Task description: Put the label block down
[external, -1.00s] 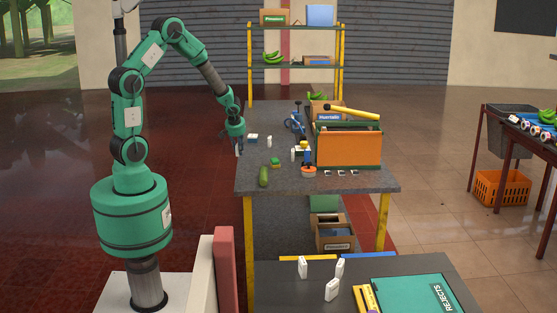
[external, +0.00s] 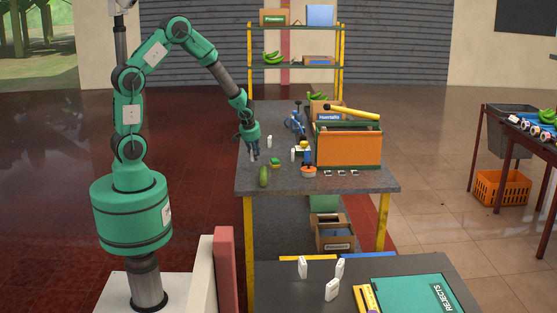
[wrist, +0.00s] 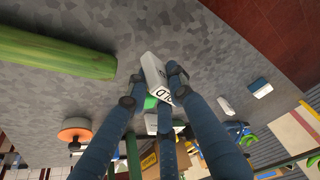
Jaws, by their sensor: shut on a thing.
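My gripper (external: 254,155) is low over the left part of the grey worktable (external: 320,184), just behind the cucumber (external: 263,177). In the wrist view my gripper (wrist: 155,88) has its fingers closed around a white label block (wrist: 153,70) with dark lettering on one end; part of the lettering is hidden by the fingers. The block is close to the grey tabletop, but I cannot tell whether it touches. The cucumber also shows at the left in the wrist view (wrist: 60,55).
A green and yellow block (external: 275,162) is just right of my gripper. Small white blocks (external: 269,141) stand behind it. An orange box (external: 347,148) fills the table's right side. The table's left edge is close to my gripper.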

